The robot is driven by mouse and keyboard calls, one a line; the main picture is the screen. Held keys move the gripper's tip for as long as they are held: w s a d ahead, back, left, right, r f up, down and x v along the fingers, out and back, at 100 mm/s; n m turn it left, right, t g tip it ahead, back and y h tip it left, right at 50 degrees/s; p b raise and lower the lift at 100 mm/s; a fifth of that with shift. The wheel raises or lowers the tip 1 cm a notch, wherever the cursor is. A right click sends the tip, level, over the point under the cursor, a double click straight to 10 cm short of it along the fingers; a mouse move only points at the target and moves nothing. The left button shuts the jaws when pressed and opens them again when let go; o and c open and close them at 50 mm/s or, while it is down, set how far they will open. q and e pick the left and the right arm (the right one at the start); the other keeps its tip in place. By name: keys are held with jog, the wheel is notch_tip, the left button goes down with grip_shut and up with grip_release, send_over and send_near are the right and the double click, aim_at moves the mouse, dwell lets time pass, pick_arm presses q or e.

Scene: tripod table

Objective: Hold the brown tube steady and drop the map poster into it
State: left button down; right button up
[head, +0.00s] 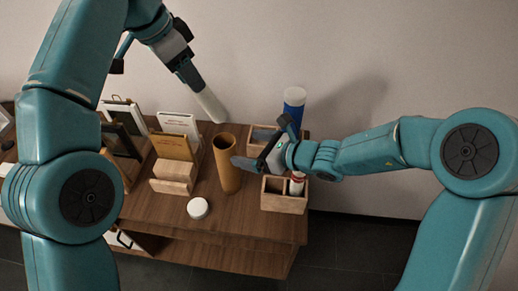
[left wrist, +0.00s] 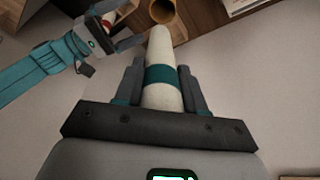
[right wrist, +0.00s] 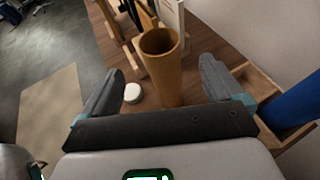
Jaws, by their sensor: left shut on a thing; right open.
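The brown tube (head: 227,172) stands upright and open-topped on the wooden table; its mouth shows at the top of the left wrist view (left wrist: 180,6). My left gripper (head: 187,72) is shut on the rolled map poster (head: 209,104), a white roll with a teal band (left wrist: 160,76). The roll is tilted, its lower end in the air near the tube's mouth in the head view and apart from it in the left wrist view. My right gripper (head: 262,146) is open beside the tube. In the right wrist view, the tube (right wrist: 164,75) stands between the spread fingers, ungripped.
A wooden box (head: 283,202) with a red-and-white item and a blue cylinder (head: 294,100) stand right of the tube, close to my right gripper. A white round tin (head: 198,208) lies in front. Wooden holders (head: 172,186) with cards and frames stand to the left.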

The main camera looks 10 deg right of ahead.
aim_at(216, 143)
jog(key=x, duration=0.9)
jog(key=shift+w+a+f, duration=0.15)
jog(key=shift+a+f, duration=0.1)
jog(key=c, duration=1.1)
pick_arm(q)
notch_tip(216, 143, down, 11)
jog(key=c, duration=1.1)
grip_release()
jog(key=shift+f, duration=0.15)
jog(key=o, duration=0.5)
